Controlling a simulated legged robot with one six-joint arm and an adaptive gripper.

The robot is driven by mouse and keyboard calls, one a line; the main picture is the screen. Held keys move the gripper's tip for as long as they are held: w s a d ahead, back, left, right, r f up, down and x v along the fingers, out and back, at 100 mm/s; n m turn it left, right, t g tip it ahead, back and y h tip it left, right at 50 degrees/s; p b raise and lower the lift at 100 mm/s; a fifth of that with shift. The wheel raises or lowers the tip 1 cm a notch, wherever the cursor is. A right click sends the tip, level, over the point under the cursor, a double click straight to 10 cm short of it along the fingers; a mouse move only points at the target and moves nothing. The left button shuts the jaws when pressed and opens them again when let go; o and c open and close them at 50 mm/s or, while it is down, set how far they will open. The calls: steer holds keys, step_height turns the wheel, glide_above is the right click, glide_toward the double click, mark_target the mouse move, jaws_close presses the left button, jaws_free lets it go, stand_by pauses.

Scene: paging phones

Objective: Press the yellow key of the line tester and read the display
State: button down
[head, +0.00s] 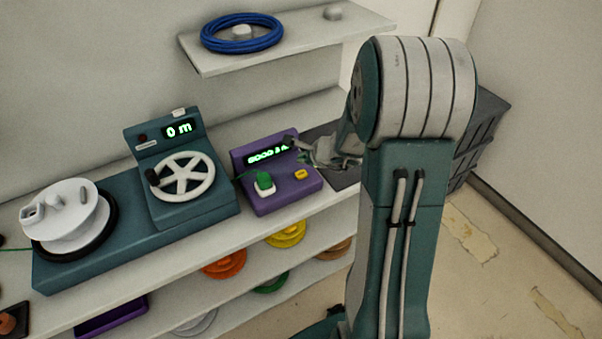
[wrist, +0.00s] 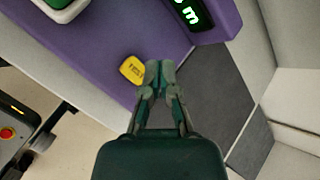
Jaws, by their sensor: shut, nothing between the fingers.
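The line tester (head: 270,200) is a purple box on the bench. Its display (head: 266,151) glows green and reads "GOOD" followed by a number that looks like 3 and an m, partly covered by my gripper. The yellow key (head: 301,174) is on its top face at the right, and it also shows in the wrist view (wrist: 132,70). My gripper (wrist: 160,72) is shut and empty. In the wrist view its fingertips appear just right of the yellow key; I cannot tell the height between them. A green plug (head: 264,181) sits in a white socket on the tester.
A teal winder with a white handwheel (head: 184,176) and a "0 m" display (head: 179,129) stands left of the tester. A white reel (head: 66,214) is further left. A shelf (head: 290,46) with a blue cable coil (head: 242,33) hangs above. A dark mat (wrist: 205,95) lies right of the tester.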

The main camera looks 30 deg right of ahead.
steer(key=shift+r, duration=1.1)
steer(key=s+a+r+n+g+y, duration=0.2)
steer(key=s+a+r+n, duration=0.6)
steer(key=a+r+n, duration=0.5)
steer(key=s+a+r+n+h, duration=0.1)
steer(key=s+n+h, duration=0.1)
steer(key=s+n, duration=0.3)
steer(key=s+r+n+g+h, duration=0.1)
steer(key=s+n, duration=0.5)
steer(key=s, duration=0.6)
steer(key=shift+a+r+h, duration=0.4)
steer(key=shift+r+h, duration=0.2)
steer(key=shift+r, duration=0.2)
